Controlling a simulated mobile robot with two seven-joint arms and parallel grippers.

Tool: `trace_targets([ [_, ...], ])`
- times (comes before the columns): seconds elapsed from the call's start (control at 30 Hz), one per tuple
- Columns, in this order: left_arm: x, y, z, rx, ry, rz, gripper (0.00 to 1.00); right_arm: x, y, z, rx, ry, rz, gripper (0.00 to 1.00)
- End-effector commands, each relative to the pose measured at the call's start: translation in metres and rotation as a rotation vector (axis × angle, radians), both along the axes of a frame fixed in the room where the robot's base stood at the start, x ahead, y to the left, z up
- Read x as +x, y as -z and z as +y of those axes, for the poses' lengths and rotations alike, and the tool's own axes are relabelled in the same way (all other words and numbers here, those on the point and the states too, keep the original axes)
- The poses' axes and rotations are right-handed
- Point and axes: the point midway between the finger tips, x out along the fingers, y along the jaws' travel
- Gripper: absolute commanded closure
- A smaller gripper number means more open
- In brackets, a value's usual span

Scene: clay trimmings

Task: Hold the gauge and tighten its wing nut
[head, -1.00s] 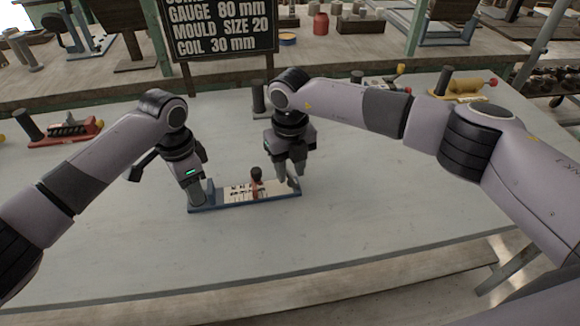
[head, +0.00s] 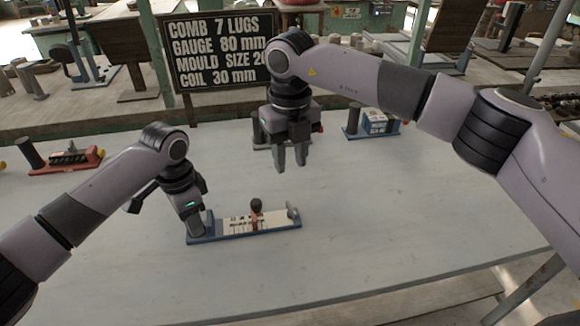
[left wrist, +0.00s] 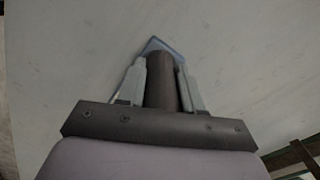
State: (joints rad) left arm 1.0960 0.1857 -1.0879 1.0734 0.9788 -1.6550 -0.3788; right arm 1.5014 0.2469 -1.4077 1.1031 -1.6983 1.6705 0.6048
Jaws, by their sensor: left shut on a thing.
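The gauge is a long blue base (head: 232,238) with a pale marked scale, lying on the table. A dark round-topped knob on a reddish slider (head: 256,212) stands mid-scale, and a small grey upright piece (head: 293,213) is at the right end. I cannot tell which part is the wing nut. My left gripper (head: 196,232) is shut on the dark post at the gauge's left end. The left wrist view shows this post (left wrist: 161,80) between both fingers. My right gripper (head: 291,168) is open and empty, raised above and behind the gauge's right end, touching nothing.
A red device (head: 66,160) lies at the table's left. A blue-and-white device (head: 374,123) stands at the back right, and another is partly hidden behind my right gripper. A dark lettered sign (head: 222,52) stands behind. The table front and right are clear.

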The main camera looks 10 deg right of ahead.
Motion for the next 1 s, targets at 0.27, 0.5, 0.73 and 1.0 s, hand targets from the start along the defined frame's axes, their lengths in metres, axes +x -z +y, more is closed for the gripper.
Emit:
trace_targets([
  [0.27, 0.001, -0.001, -0.001, -0.002, 0.000, -0.002, 1.00, 0.000, -0.001, 0.000, 0.001, -0.001, 0.000, 0.65],
  [0.5, 0.000, -0.001, -0.001, -0.002, 0.000, -0.002, 0.35, 0.000, -0.001, 0.001, 0.001, -0.001, 0.000, 0.65],
  [0.73, 0.000, -0.001, 0.000, -0.002, 0.000, -0.001, 0.35, 0.000, -0.001, 0.000, 0.001, -0.001, 0.000, 0.65],
  [1.0, 0.001, -0.037, -0.001, -0.003, 0.001, -0.005, 0.35, 0.000, -0.001, 0.000, 0.001, -0.001, 0.000, 0.65],
])
